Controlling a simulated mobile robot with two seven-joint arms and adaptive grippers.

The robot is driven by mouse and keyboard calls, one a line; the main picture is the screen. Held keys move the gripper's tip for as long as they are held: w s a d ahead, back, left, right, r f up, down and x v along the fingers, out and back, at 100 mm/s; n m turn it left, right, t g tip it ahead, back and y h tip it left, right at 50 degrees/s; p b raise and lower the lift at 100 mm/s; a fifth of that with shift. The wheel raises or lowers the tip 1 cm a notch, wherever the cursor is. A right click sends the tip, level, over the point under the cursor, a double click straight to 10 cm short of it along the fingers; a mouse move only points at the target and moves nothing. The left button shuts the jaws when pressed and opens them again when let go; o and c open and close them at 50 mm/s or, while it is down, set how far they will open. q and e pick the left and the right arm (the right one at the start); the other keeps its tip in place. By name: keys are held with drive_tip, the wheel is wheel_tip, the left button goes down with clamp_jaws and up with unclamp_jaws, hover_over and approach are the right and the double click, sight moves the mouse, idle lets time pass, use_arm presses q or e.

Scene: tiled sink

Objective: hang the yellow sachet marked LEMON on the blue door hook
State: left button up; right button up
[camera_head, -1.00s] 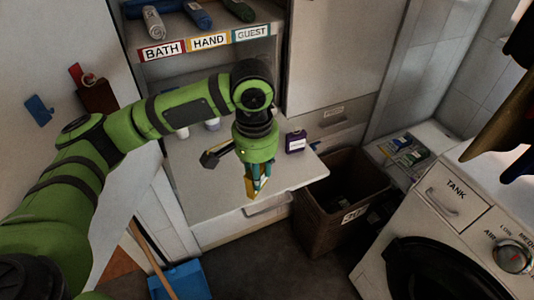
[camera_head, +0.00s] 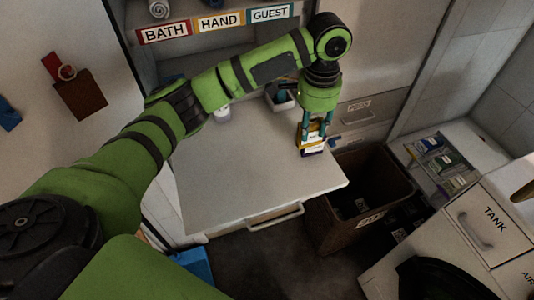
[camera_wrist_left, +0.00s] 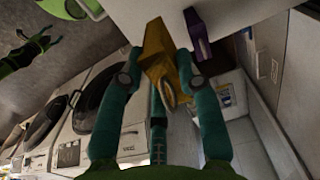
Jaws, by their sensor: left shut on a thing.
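My left gripper (camera_head: 314,122) is shut on the yellow sachet (camera_wrist_left: 165,62) above the right part of the white counter. In the head view the sachet (camera_head: 309,138) shows only in part between the fingers, and its lettering cannot be read. The purple packet (camera_wrist_left: 198,32) is just beyond the sachet in the wrist view; whether they touch is unclear. The blue door hook (camera_head: 9,116) is on the pale door at the far left, cut by the picture edge and far from the gripper. A green and dark part at the wrist view's upper left may be my right arm.
A brown pouch (camera_head: 80,95) hangs on the red hook (camera_head: 51,66). The white counter (camera_head: 235,180) is mostly bare. A brown bin (camera_head: 334,222) stands right of it, by the washer (camera_head: 470,240). The BATH, HAND, GUEST shelf is above.

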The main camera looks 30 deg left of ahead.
use_arm(q)
drive_tip(key=s+a+f+p, duration=0.1)
drive_tip(key=a+f, duration=0.1)
drive_tip(key=a, duration=0.1)
drive_tip(key=s+a+f+p, duration=0.1)
drive_tip(key=a+f+p, duration=0.1)
drive_tip(key=a+f, duration=0.1)
drive_tip(key=s+a+f+p, duration=0.1)
drive_tip(key=a+f+p, duration=0.1)
drive_tip(key=a+f, duration=0.1)
drive_tip(key=shift+s+a+f, duration=0.25)
drive_tip(key=shift+a, duration=0.1)
drive_tip(key=shift+f, duration=0.55)
use_arm(e)
wheel_tip(320, 180, up, 6)
drive_tip(key=w, duration=0.1)
drive_tip(key=shift+w+a, duration=0.3)
drive_tip(key=shift+w, duration=0.05)
use_arm(q)
drive_tip(key=shift+f, duration=0.2)
drive_tip(key=o, duration=1.1)
use_arm(e)
drive_tip(key=shift+f, duration=0.1)
drive_tip(key=shift+w, duration=0.1)
